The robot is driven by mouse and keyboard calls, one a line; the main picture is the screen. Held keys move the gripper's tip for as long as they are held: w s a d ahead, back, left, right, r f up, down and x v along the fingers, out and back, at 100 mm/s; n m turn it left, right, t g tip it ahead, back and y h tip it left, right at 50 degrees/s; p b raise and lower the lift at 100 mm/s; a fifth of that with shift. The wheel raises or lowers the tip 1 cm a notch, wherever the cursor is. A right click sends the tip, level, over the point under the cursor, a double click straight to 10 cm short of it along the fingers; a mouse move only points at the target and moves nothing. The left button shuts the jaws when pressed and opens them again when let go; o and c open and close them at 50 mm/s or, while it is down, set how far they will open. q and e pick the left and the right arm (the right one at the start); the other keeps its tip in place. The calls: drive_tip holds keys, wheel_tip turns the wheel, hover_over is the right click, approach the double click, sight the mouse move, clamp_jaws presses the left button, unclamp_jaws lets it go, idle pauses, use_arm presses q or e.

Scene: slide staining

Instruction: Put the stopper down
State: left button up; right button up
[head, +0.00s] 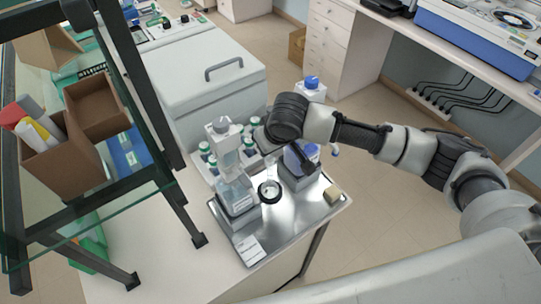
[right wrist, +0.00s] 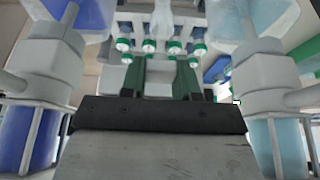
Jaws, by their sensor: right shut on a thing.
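My right gripper (head: 268,148) is over the metal tray, its fingers pointing down among the bottles. In the right wrist view its two green fingers (right wrist: 161,78) are close together, shut on a small pale piece between them, taken to be the stopper; its shape is mostly hidden. In the head view a small clear piece (head: 271,166) shows under the gripper, above a black ring-shaped item (head: 269,191) on the tray (head: 277,224). I cannot tell whether it touches anything below. My left gripper is not in view.
A holder with a clear bottle (head: 238,190) stands left of the gripper, one with a blue bottle (head: 308,152) right. Several green-capped bottles (head: 205,150) stand behind. A yellowish block (head: 333,194) and white card (head: 249,249) lie on the tray. The tray's front middle is clear.

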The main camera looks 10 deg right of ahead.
wheel_tip(320, 180, up, 4)
drive_tip(key=shift+r+b, duration=0.15)
drive_tip(key=shift+b, duration=0.55)
drive_tip(key=shift+s+d+b, duration=0.15)
drive_tip(key=shift+d+b, duration=0.05)
drive_tip(key=shift+b, duration=0.15)
drive_tip(key=s+d+f+n+g+y+b, duration=0.2)
drive_tip(key=s+d+f+n+b, duration=0.45)
drive_tip(key=s+b, duration=0.3)
drive_tip(key=s+d+f+n+g+y+b, duration=0.1)
drive_tip(key=s+d+f+n+g+b, duration=0.1)
drive_tip(key=s+d+f+n+b, duration=0.5)
hover_over(290, 223)
drive_tip(key=d, duration=0.1)
drive_tip(key=f, duration=0.7)
drive_tip(key=shift+d+f, duration=0.2)
drive_tip(key=shift+f, duration=0.2)
drive_tip(key=shift+f+p, duration=0.4)
drive_tip(key=shift+f, duration=1.65)
